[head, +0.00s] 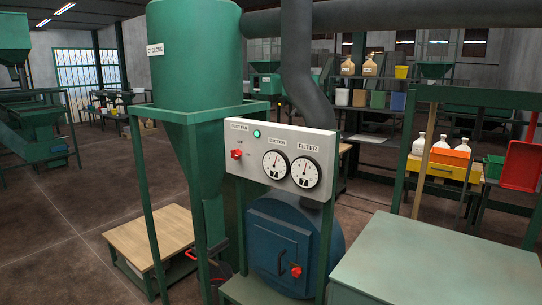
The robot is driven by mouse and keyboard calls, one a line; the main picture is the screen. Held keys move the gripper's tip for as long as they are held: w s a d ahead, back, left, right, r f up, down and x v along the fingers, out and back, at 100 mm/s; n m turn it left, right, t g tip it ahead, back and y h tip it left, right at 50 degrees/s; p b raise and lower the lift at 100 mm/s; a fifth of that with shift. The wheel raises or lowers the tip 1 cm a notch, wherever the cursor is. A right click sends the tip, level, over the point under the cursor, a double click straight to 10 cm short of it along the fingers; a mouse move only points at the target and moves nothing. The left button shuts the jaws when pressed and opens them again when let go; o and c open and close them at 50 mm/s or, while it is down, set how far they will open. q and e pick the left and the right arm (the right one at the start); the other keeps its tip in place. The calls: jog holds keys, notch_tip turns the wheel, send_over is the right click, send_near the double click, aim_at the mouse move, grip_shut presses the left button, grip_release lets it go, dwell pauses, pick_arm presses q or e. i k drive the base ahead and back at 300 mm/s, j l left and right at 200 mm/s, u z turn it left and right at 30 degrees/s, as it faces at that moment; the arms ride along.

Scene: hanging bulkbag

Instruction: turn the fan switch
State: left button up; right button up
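The fan switch (237,154) is a red knob on the left part of a light grey control panel (262,146), under a label that seems to read "DUST FAN". The small print around the knob is too small to read for certain. A green lamp (257,134) sits above and right of the knob. Two round dials, suction (275,164) and filter (306,174), fill the right part of the panel. Neither of my grippers shows in the head view.
A green cyclone (196,60) on a frame stands left of the panel. A blue round housing (283,245) with a red-handled door is below it. A grey-green table (440,262) fills the lower right. A wooden-topped stand (153,236) is at lower left. Open floor lies far left.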

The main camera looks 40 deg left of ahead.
aim_at(235, 154)
jog(key=u, duration=1.4)
